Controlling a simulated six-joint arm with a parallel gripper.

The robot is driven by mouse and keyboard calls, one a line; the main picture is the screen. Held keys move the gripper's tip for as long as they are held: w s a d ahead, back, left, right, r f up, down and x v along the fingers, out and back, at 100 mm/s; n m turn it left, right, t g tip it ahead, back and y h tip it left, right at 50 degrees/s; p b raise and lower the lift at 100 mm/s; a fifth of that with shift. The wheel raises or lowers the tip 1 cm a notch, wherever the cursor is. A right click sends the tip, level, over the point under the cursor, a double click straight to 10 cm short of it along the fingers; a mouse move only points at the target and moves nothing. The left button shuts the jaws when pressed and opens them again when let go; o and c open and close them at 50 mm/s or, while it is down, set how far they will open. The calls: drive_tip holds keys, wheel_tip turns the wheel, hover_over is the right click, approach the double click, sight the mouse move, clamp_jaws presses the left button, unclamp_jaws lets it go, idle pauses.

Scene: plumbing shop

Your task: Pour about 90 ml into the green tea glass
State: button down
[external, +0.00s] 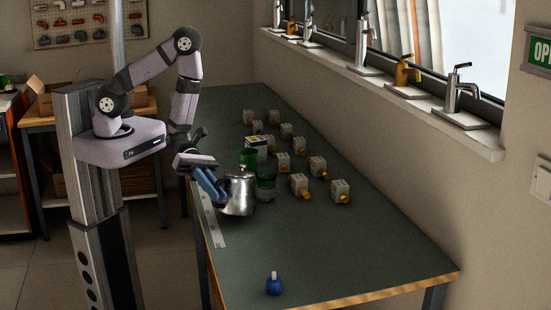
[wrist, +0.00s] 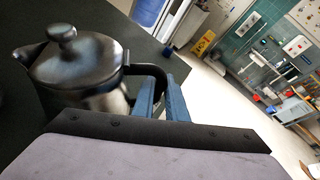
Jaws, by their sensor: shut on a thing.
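A shiny metal teapot (external: 239,194) with a knobbed lid is near the bench's left edge, and it fills the left of the wrist view (wrist: 85,72). My gripper (external: 215,188) has its blue fingers closed on the teapot's dark handle; the fingers also show in the wrist view (wrist: 161,98). The teapot looks about upright. I cannot tell whether its base touches the bench. A see-through greenish glass (external: 267,184) stands just right of the teapot, partly hidden by it. A brighter green cup (external: 248,159) stands behind. The liquid level is not visible in either.
The dark green bench (external: 330,262) has clear room at the front. A white and yellow box (external: 257,143) and several pale fittings with orange ends (external: 298,184) stand behind and right of the glass. A metal ruler (external: 212,221) lies along the left edge. A blue bottle (external: 273,284) stands in front.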

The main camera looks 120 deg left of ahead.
drive_tip(key=shift+d+f+m, duration=0.25)
drive_tip(key=shift+d+m, duration=0.05)
drive_tip(key=shift+d, duration=0.1)
drive_tip(key=shift+s+d+f+m+y+p, duration=0.1)
drive_tip(key=shift+d+f+m+y, duration=0.15)
drive_tip(key=shift+f, duration=0.25)
drive_tip(key=shift+w+d+f+m+y+p, duration=0.1)
drive_tip(key=shift+d+f+m+y, duration=0.15)
drive_tip(key=shift+f, duration=0.2)
drive_tip(key=shift+s+d+f+m+y+p, duration=0.1)
drive_tip(key=shift+d+f+m+y, duration=0.15)
drive_tip(key=shift+f, duration=0.25)
drive_tip(key=shift+a, duration=0.1)
